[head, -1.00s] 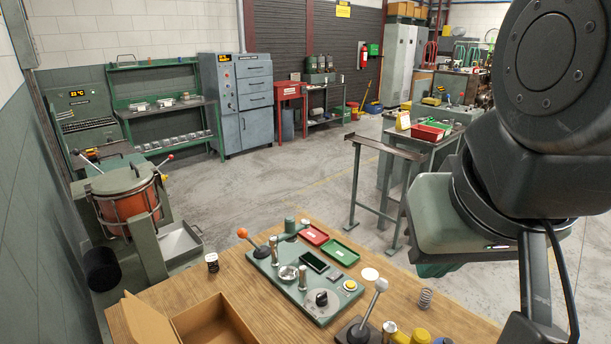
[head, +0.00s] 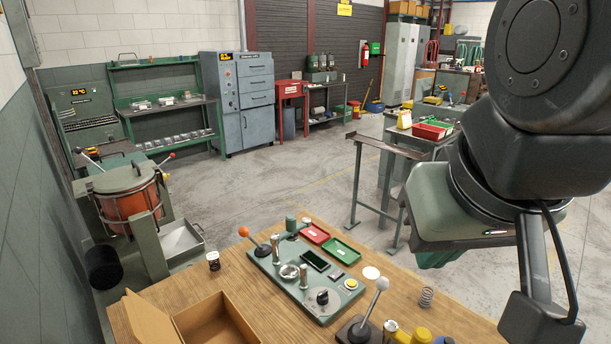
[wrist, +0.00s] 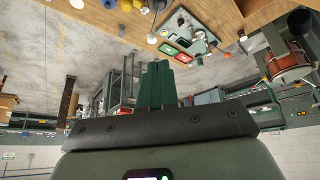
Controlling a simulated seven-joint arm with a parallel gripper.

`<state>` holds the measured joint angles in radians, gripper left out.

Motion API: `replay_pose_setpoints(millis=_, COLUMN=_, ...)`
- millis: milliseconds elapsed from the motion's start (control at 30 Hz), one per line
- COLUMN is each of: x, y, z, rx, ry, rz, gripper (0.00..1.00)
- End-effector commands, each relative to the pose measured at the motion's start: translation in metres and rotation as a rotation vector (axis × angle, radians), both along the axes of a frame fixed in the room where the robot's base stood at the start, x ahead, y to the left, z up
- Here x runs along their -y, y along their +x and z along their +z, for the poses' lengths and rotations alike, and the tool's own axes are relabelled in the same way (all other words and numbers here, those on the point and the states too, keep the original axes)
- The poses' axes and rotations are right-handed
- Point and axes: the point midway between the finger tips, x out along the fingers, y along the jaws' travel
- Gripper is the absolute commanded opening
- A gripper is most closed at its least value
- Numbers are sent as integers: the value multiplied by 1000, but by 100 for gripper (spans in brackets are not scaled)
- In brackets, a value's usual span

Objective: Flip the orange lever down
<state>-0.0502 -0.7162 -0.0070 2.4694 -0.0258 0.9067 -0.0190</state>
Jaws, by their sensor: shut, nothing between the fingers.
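The orange lever (head: 244,232) is a ball knob on a metal stick. It rises from the left end of a grey-green control panel (head: 290,285) on the wooden bench and leans up and to the left. My gripper (head: 436,258) hangs high at the right in the head view, well apart from the lever, its fingers partly hidden behind the hand. In the wrist view, which looks upside down, the green fingers (wrist: 157,85) are together with nothing between them.
The panel carries metal posts, a dial and a yellow button (head: 351,284). A grey-knobbed lever (head: 381,284), a spring (head: 427,297) and yellow items stand at its right. Red and green trays lie behind.

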Motion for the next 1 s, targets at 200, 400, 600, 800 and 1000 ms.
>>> replay_pose_setpoints(millis=200, x=-7, y=49, z=17, rx=-67, ry=-111, rz=174, gripper=0)
replay_pose_setpoints(millis=400, x=-24, y=113, z=24, rx=-142, ry=-261, rz=388, gripper=0)
replay_pose_setpoints(millis=600, x=-53, y=178, z=15, rx=-213, ry=-424, rz=599, gripper=0)
replay_pose_setpoints(millis=800, x=-95, y=239, z=-7, rx=-283, ry=-600, rz=809, gripper=0)
replay_pose_setpoints(millis=1000, x=-148, y=289, z=-44, rx=-351, ry=-792, rz=1018, gripper=0)
